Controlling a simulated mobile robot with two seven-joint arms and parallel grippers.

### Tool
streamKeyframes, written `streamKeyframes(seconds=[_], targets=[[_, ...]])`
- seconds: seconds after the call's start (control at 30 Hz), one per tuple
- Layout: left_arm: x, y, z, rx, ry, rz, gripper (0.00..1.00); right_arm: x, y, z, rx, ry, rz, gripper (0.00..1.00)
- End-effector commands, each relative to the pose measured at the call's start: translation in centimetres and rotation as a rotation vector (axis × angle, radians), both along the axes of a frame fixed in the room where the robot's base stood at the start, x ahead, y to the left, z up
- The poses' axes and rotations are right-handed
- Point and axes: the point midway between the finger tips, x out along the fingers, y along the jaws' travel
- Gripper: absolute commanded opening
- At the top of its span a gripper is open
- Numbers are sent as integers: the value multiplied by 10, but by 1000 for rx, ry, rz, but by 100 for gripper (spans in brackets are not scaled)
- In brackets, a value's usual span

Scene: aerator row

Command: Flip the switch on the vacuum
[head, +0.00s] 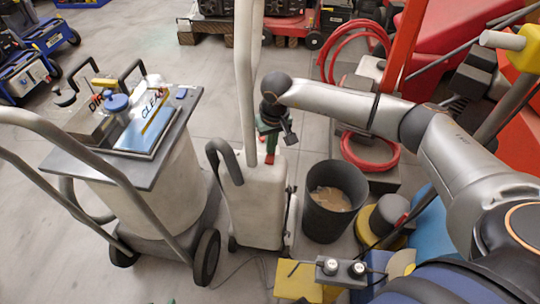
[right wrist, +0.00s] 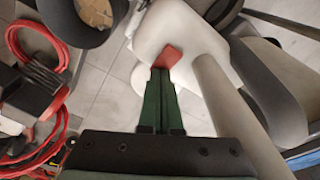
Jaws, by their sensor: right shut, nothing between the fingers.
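The vacuum (head: 258,205) is a white upright machine with a tall pale tube and a dark curved handle, standing on the floor in the middle of the head view. It also shows in the right wrist view (right wrist: 195,35). Its red switch (right wrist: 172,55) sits on the upper part of the body; a bit of the switch shows in the head view (head: 270,159). My right gripper (head: 271,148) is shut and empty, its green fingers (right wrist: 161,73) pointing at the switch with the tips at its edge. I cannot tell whether they touch. My left gripper is not in view.
A wheeled cart (head: 165,185) with a grey top stands to the left. A dark bin (head: 325,222) with brownish contents is close on the vacuum's right. Red hoses (head: 372,160) and other machines crowd the right. Bare floor lies behind, between cart and vacuum.

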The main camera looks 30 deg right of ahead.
Motion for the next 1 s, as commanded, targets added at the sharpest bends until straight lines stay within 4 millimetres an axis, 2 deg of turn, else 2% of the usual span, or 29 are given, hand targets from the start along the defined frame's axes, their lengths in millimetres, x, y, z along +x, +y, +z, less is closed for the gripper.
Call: streamKeyframes(seconds=[0.13, 0.33, 1.0], targets=[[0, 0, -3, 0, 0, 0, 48, 0, 0, -3, 0, 1, 0, 0], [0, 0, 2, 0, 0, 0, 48, 0, 0, 2, 0, 1, 0, 0], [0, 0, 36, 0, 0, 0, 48, 0, 0, 56, 0, 0, 0, 0]])
